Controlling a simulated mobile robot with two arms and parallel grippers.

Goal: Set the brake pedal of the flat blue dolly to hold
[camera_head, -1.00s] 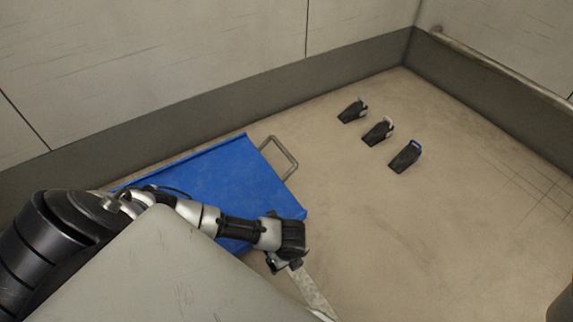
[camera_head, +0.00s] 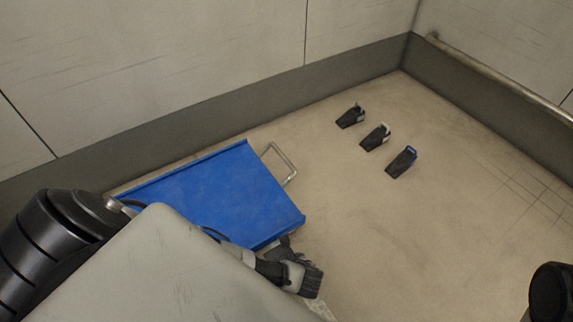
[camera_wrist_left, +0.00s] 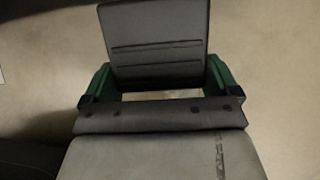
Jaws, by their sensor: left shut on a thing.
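The flat blue dolly (camera_head: 215,195) lies at the left in the head view, its grey loop handle (camera_head: 282,163) at the far right end. My left gripper (camera_head: 312,284) is low beside the dolly's near right corner. In the left wrist view it is shut on a dark grooved plate (camera_wrist_left: 157,42), flanked by green side pieces. I cannot tell whether this plate belongs to the dolly. I cannot make out a brake pedal in the head view; my own body hides the dolly's near left side. My right gripper is not in view.
Three dark wedges with loop handles stand on the floor beyond the dolly: a grey-handled one (camera_head: 349,117), a white-handled one (camera_head: 374,139) and a blue-handled one (camera_head: 399,165). Walls close off the back, with a rail (camera_head: 500,77) at right.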

